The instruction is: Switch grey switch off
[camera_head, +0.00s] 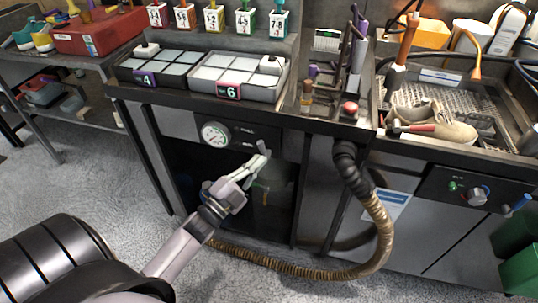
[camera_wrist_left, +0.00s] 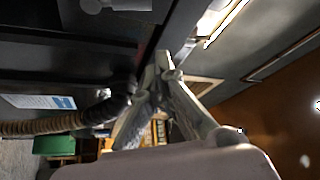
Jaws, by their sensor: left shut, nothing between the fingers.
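A dark front panel (camera_head: 180,124) under the worktop carries a round white gauge (camera_head: 215,134). A small grey lever-like part, which looks like the grey switch (camera_head: 262,146), sits at the panel's right end; its position is hard to read. My left gripper (camera_head: 260,161) is shut and empty, with its fingertips just below and very close to this part. I cannot tell whether they touch it. In the left wrist view the fingers (camera_wrist_left: 162,62) come together at the tips near a dark edge, and the switch is not clear there. My right gripper is out of view.
A ribbed brown hose (camera_head: 380,235) hangs right of my gripper and loops along the floor. Trays marked 4 (camera_head: 145,84) and 6 (camera_head: 228,92) stand on the worktop above. Another panel with a knob (camera_head: 477,195) is at the right.

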